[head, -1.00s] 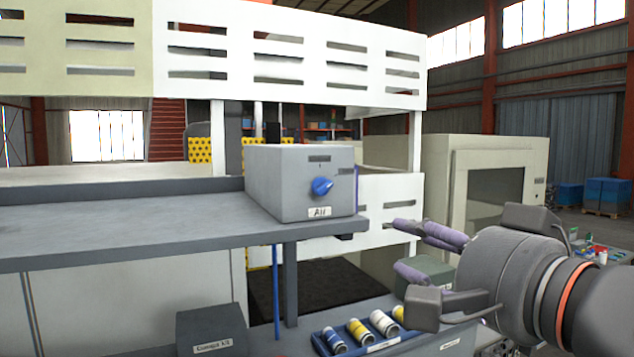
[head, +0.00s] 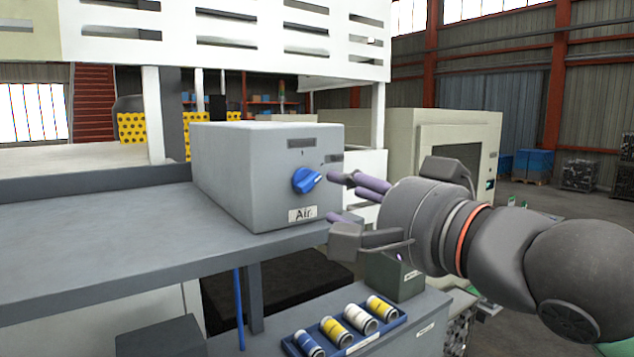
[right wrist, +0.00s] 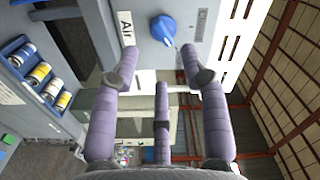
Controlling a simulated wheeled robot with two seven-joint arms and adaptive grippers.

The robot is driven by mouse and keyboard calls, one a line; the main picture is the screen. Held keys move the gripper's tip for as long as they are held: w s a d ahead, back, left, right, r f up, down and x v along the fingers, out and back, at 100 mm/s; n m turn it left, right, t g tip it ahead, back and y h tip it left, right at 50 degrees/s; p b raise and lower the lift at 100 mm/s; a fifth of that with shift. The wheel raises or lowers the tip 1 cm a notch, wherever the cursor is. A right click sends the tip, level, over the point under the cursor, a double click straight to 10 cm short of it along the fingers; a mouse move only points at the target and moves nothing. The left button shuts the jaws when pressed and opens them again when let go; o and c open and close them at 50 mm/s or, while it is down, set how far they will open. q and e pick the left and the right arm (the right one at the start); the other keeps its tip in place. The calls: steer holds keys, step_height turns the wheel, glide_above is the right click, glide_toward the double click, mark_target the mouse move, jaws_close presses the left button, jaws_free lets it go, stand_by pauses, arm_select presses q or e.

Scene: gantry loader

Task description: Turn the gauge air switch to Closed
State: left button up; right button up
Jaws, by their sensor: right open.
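The air switch is a blue knob (head: 306,180) on the front of a grey box (head: 240,175) with an "Air" label (head: 302,214) below it. The knob's pointer is tilted toward the right-hand label plate. My right gripper (head: 345,197) is open and empty, just right of the knob, with its purple fingers toward it and apart from it. In the right wrist view the knob (right wrist: 163,29) lies ahead, between and beyond the spread fingertips. My left gripper is out of view.
The box stands on a grey shelf (head: 110,232). Below it, a blue tray (head: 384,329) holds several cylinders. A dark green box (head: 396,278) stands beneath my right gripper.

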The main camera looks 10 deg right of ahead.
mark_target(313, 186)
steer(key=p+x, duration=0.1)
steer(key=x, duration=0.4)
steer(key=shift+w+a+p, duration=0.25)
steer(key=shift+w+p, duration=0.05)
steer(key=shift+w, duration=0.35)
steer(key=shift+w+a, duration=0.2)
steer(key=shift+w, duration=0.25)
steer(key=shift+s, duration=0.1)
steer(key=shift+c, duration=0.3)
jaws_close()
